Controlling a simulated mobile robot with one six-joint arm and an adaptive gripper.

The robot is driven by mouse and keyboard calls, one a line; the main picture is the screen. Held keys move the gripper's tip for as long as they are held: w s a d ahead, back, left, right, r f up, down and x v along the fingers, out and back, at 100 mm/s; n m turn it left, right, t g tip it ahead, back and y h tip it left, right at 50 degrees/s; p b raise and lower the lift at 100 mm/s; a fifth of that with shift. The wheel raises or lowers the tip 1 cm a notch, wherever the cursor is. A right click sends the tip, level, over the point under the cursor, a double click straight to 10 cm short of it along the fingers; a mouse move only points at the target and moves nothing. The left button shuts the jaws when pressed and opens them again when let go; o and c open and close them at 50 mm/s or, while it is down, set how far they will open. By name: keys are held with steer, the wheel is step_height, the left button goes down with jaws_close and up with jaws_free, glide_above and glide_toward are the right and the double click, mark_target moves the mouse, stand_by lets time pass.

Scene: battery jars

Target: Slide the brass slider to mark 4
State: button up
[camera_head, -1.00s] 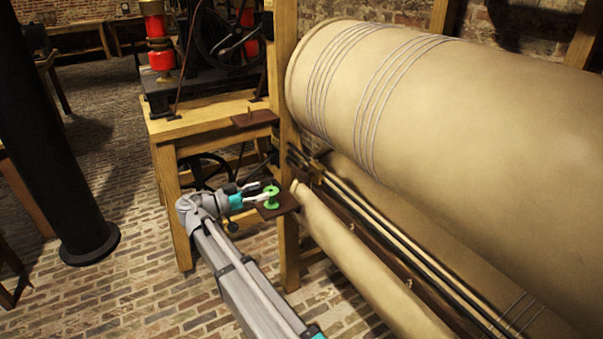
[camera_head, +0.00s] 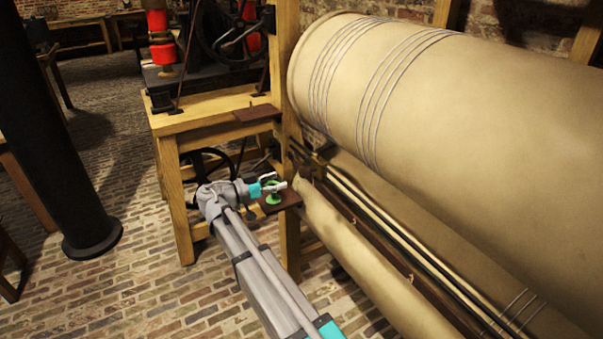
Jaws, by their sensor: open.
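My gripper (camera_head: 277,182) is open, its fingers pointing right. It shows over the small brown shelf on the wooden post, in front of the upper part of a green spool-like piece (camera_head: 273,196). I cannot tell whether the fingers touch that piece. Dark and pale rods (camera_head: 385,230) run along the frame between the big roller and the lower roller, to the right of my gripper. A small brassy piece near the rods' far left end (camera_head: 322,160) may be the brass slider; it is too small to be sure. The numbered marks cannot be read now.
The big tan roller (camera_head: 450,110) fills the right side. A lower roller (camera_head: 350,255) lies below the rods. The brown shelf (camera_head: 290,199) and wooden post (camera_head: 290,245) stand close to my gripper. A wooden bench (camera_head: 205,115) is behind.

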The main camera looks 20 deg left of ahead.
mark_target(300, 174)
steer(key=shift+x, duration=4.3)
